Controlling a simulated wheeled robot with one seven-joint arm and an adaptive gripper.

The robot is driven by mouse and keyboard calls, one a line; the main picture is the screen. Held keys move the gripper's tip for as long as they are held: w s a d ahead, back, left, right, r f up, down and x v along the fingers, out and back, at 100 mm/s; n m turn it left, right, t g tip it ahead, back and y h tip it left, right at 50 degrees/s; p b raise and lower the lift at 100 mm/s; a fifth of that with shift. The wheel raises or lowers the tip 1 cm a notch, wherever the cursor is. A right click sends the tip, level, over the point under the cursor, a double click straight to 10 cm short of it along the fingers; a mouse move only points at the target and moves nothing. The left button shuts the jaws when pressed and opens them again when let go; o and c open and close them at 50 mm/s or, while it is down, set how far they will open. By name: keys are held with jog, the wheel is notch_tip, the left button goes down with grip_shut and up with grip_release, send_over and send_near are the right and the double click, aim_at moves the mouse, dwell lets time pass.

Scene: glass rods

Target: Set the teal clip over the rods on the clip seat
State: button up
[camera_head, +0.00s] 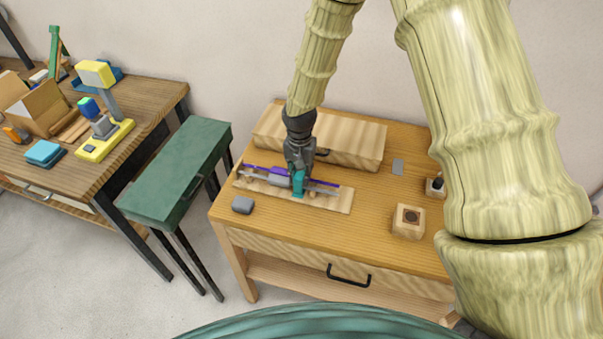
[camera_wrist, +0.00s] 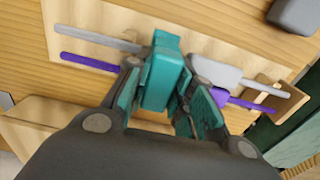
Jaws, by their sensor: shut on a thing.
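My gripper (camera_head: 298,170) is shut on the teal clip (camera_head: 298,184), low over the wooden rod board (camera_head: 335,199). In the wrist view the teal clip (camera_wrist: 160,75) sits between the teal-padded fingers of my gripper (camera_wrist: 170,98). A grey rod (camera_wrist: 98,36) and a purple rod (camera_wrist: 88,62) run side by side across the board and pass behind or under the clip. A pale grey-lavender block (camera_wrist: 213,77) lies at the rods beside the clip. Whether the clip touches the rods or the seat is hidden.
A long wooden box (camera_head: 345,145) stands close behind the board. The tabletop's front middle is clear. A green bench (camera_head: 180,172) stands left.

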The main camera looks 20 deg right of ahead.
jog(key=shift+f, duration=0.25)
jog(key=o, duration=0.7)
jog(key=shift+r, duration=0.1)
jog(key=shift+r+p, duration=3.5)
jog(key=shift+r, duration=1.95)
